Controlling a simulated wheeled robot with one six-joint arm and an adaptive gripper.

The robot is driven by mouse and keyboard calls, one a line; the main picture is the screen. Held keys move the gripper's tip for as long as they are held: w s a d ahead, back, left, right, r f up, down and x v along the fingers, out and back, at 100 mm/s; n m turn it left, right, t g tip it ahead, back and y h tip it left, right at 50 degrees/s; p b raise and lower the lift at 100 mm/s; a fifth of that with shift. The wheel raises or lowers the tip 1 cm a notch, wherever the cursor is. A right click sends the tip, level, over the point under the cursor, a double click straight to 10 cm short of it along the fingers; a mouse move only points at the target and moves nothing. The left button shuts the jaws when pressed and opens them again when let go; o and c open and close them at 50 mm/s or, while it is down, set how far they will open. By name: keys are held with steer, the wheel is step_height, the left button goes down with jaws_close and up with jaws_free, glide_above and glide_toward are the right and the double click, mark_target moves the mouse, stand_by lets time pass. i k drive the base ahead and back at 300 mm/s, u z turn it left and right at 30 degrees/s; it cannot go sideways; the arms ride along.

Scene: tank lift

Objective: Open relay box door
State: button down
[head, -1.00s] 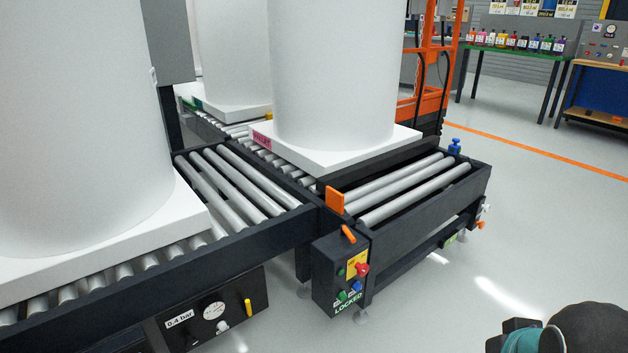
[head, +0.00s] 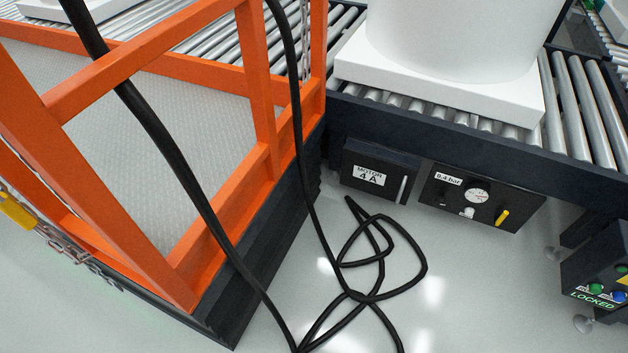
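A dark box labelled "MOTOR 4 A" (head: 377,172) is mounted under the roller conveyor, near the middle of the head view. Its front is closed, with a pale vertical handle (head: 402,189) at its right side. It looks like the relay box, though no label says so. My gripper is not in view.
A panel with a "0.4 bar" label, gauge and yellow lever (head: 484,197) sits to its right. A "LOCKED" control box (head: 597,283) is at the right edge. An orange-railed lift (head: 264,116) stands at left. Black cable (head: 362,297) loops over the floor below the box.

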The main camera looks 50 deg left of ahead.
mark_target(386, 179)
steer(key=u, duration=1.65)
steer(key=k, duration=1.3)
steer(key=u, duration=0.85)
steer(key=i, duration=1.2)
steer(key=z, duration=0.45)
steer(key=i, duration=0.4)
steer(key=z, duration=0.5)
